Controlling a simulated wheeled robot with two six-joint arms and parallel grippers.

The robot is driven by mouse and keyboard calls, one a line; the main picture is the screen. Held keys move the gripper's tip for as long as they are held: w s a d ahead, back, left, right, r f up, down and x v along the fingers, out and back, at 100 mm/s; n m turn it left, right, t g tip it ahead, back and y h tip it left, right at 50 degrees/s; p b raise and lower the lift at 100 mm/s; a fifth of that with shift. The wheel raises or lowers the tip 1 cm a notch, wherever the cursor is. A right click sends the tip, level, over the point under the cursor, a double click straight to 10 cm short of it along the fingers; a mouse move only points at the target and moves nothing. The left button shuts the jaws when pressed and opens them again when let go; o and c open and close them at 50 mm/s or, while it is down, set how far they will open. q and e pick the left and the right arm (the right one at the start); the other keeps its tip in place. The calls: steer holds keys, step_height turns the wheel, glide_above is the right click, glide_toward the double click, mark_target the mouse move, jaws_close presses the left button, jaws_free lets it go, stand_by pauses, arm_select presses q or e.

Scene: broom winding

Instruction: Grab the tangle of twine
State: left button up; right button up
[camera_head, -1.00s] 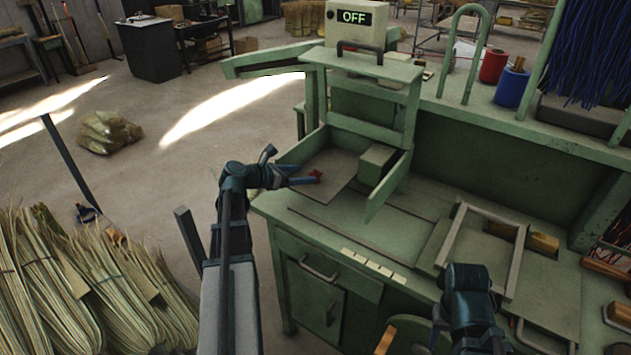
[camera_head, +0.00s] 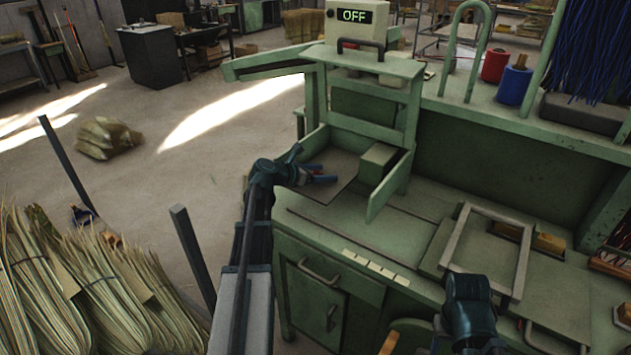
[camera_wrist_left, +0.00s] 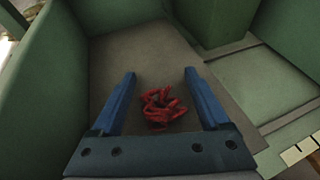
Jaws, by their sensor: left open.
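The tangle of twine (camera_wrist_left: 162,106) is a small red clump on the flat floor of the green machine's tray. In the left wrist view it lies between the two blue fingers of my left gripper (camera_wrist_left: 158,85), which are open with a gap on both sides of it. In the head view my left gripper (camera_head: 322,174) reaches into the tray from the left, and only a trace of red shows by its fingers. My right arm (camera_head: 468,305) is at the lower right in the head view; its fingertips cannot be made out.
The tray's green side walls (camera_head: 390,186) and a green block (camera_head: 377,163) stand close to my left gripper. A metal frame (camera_head: 490,248) lies on the bench to the right. A dark post (camera_head: 192,255) and straw bundles (camera_head: 50,290) are at the left.

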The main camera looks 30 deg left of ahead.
arm_select(q)
steer(key=shift+c, duration=0.7)
jaws_close()
steer(key=shift+r, duration=0.15)
steer(key=shift+r+p, duration=0.95)
steer(key=shift+p, duration=0.2)
steer(key=shift+r+p, duration=0.85)
steer(key=shift+p, duration=0.05)
steer(key=s+d, duration=0.4)
steer(key=s, duration=0.3)
steer(key=s+d+r+p, duration=0.1)
steer(key=s+d, duration=0.2)
steer(key=s, duration=0.4)
steer(key=shift+d, duration=0.35)
